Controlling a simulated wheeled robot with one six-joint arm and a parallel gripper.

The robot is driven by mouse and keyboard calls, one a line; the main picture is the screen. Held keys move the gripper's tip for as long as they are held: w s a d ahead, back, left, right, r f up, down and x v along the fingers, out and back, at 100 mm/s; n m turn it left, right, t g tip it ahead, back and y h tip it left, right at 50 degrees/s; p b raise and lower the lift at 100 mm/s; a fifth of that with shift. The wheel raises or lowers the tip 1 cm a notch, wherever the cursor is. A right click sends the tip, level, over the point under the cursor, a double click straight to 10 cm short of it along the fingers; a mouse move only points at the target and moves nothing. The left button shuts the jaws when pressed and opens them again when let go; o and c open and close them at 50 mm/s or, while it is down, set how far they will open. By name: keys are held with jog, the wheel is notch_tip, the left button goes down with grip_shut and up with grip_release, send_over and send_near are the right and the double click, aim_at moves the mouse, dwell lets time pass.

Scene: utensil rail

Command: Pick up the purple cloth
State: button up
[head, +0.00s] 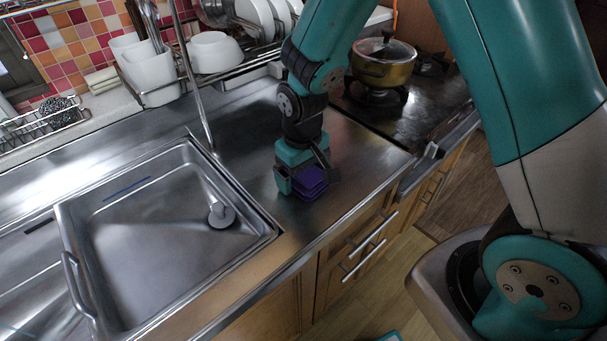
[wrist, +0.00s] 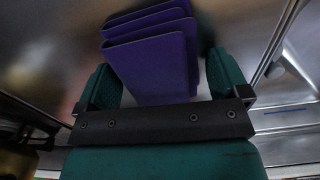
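The purple cloth (head: 311,184) is a small folded stack on the steel counter, right of the sink, near the counter's front edge. My gripper (head: 304,172) is low over the counter at the cloth, pointing down. In the wrist view the cloth (wrist: 155,62) shows its folded layers between my gripper's two teal fingers (wrist: 161,80). The fingers are apart, one on each side of the cloth. A narrow gap shows at the right finger; at the left finger I cannot tell whether it touches. The fingertips are partly hidden in the head view.
The sink (head: 165,235) with a drain is to the left. A tall thin faucet (head: 191,80) rises behind it. A dish rack with white plates (head: 262,18) and bowls stands at the back. A gold pot (head: 383,65) sits on the stove. Bare counter surrounds the cloth.

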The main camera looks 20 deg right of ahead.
jog(key=c, duration=0.8)
jog(key=shift+o, duration=0.2)
jog(key=shift+r, duration=0.1)
notch_tip(320, 180, up, 20)
jog(key=shift+f, duration=0.1)
